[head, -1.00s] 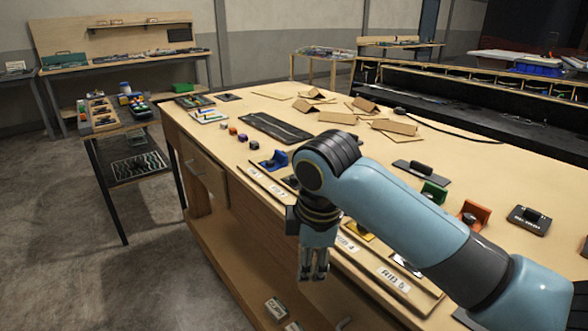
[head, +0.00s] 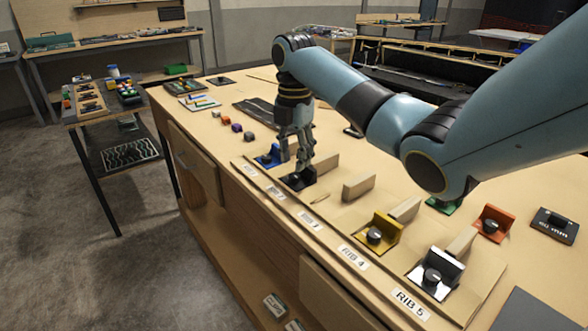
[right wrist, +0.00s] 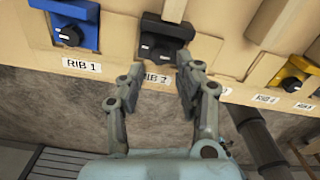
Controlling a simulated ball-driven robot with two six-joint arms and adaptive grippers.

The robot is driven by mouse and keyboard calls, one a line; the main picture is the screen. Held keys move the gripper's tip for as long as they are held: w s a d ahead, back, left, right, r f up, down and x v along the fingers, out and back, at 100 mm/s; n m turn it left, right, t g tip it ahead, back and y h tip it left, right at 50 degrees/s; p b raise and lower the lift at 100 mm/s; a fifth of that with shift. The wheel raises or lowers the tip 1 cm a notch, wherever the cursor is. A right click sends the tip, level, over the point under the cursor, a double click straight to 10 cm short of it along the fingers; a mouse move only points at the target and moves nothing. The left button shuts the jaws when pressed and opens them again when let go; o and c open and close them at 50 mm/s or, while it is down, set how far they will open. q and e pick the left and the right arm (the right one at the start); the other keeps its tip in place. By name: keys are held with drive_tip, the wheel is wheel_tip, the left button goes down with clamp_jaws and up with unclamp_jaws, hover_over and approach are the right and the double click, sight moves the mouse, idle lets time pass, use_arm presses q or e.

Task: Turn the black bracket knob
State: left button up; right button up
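The black bracket (head: 299,183) stands near the table's front edge, between the blue bracket (head: 268,158) and the yellow bracket (head: 382,232). My right gripper (head: 293,162) is over it in the head view and hides part of it, including its knob. In the right wrist view the black bracket (right wrist: 168,29) is upright beyond my fingertips, with its dark knob (right wrist: 150,53) low on its front. My right gripper (right wrist: 161,67) is open and empty there, its two fingers apart in front of the bracket. I cannot tell whether a fingertip touches it. My left gripper is not in view.
A silver bracket (head: 437,275) and an orange bracket (head: 492,223) stand to the right. Wooden blocks (head: 358,187) lie behind the row. A label strip (head: 350,257) runs along the front edge. Small cubes (head: 237,127) lie to the left.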

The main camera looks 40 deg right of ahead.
sight(294, 175)
wheel_tip(294, 175, down, 3)
drive_tip(key=shift+r, duration=0.15)
drive_tip(key=shift+f, duration=0.7)
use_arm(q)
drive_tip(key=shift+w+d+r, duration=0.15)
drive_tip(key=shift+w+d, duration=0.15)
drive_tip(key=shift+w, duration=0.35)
use_arm(e)
clamp_jaws()
